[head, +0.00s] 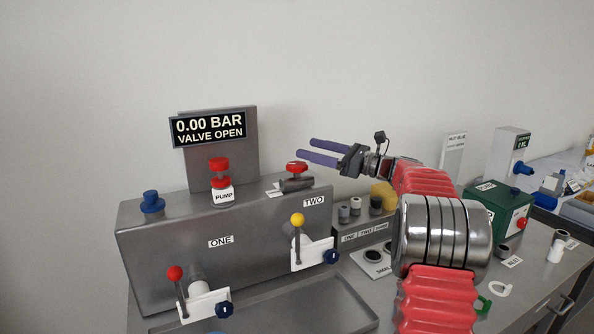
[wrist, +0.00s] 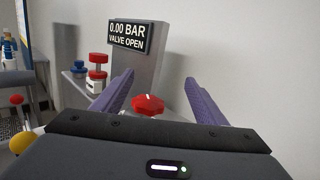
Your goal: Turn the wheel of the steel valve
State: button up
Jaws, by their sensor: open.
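The steel valve (head: 297,184) lies at the right end of the top of a grey steel box. Its red wheel (head: 297,167) sits on top of it. In the wrist view the red wheel (wrist: 148,104) shows between my fingers, beyond the gripper body, which hides the valve body. My gripper (head: 304,148) is open with purple fingers pointing left, and the head view shows it near the wheel, a little above it. In the wrist view my gripper (wrist: 157,95) holds nothing. A display (head: 208,129) reads 0.00 BAR, VALVE OPEN.
On the box (head: 150,255) stand a pump with a red knob (head: 220,172) and a blue knob (head: 152,202). A yellow-knobbed lever (head: 297,220) and a red-knobbed lever (head: 175,273) are on its front. A green box (head: 497,208) stands right of my arm. The wall behind is bare.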

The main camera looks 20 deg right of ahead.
jog(key=s+m+t+h, duration=0.1)
jog(key=s+h, duration=0.1)
jog(key=m+t+h, duration=0.2)
jog(key=m+h, duration=0.3)
jog(key=h, duration=0.1)
send_near(297, 169)
jog(key=shift+s+d+f, duration=0.25)
jog(key=shift+d, duration=0.35)
jog(key=shift+s+d+f, duration=0.25)
jog(key=shift+d, duration=0.35)
jog(key=shift+w, duration=0.15)
jog(key=x, duration=1.3)
jog(key=shift+w+a+f, duration=0.15)
jog(key=shift+w+f, duration=0.05)
jog(key=shift+w, duration=0.05)
jog(key=shift+c, duration=0.2)
jog(key=c, duration=1)
